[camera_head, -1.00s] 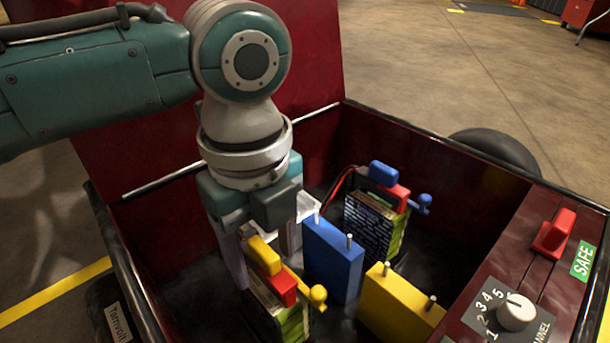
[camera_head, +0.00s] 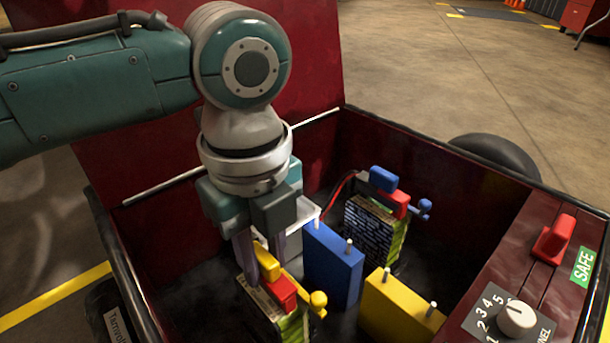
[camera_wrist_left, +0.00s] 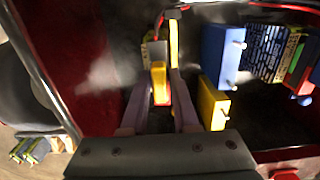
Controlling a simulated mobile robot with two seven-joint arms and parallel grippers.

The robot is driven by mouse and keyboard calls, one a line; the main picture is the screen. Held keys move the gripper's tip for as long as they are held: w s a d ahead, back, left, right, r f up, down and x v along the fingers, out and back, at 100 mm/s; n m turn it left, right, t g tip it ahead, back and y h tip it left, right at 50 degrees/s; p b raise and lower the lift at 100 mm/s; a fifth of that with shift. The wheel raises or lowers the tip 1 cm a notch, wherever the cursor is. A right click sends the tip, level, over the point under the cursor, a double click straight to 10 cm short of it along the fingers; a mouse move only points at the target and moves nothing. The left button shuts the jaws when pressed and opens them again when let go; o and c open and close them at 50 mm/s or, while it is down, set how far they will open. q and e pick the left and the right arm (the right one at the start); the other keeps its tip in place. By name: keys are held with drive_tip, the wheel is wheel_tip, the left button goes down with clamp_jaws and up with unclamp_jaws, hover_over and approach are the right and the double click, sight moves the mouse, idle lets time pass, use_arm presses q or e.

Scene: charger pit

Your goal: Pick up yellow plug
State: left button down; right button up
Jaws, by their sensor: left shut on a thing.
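The yellow plug (camera_head: 264,262) sits on a red block (camera_head: 283,292) at the top of the near battery pack (camera_head: 293,328), inside the dark red pit. It also shows in the left wrist view (camera_wrist_left: 158,76). My left gripper (camera_head: 263,270) points down with one finger on each side of the yellow plug, shut on it. In the left wrist view the gripper's fingers (camera_wrist_left: 160,92) flank the plug. The fingers partly hide the plug in the head view. The plug still appears to be down at the red block. My right gripper is not in view.
A blue block (camera_head: 333,262) and a yellow block (camera_head: 398,308), both with metal pins, stand right of the plug. A second pack (camera_head: 372,232) with a blue plug (camera_head: 383,179) stands behind. The right panel carries a red switch (camera_head: 553,238) and a white knob (camera_head: 516,318).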

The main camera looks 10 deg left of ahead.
use_arm(q)
wheel_tip(320, 180, up, 20)
drive_tip(key=p, duration=1.4)
drive_tip(key=shift+p, duration=0.3)
drive_tip(key=shift+f, duration=0.1)
drive_tip(key=b, duration=0.2)
approach(263, 254)
drive_tip(key=shift+f+b, duration=2)
drive_tip(key=shift+b, duration=0.3)
drive_tip(key=shift+f+b, duration=2.15)
drive_tip(key=shift+f, duration=1.2)
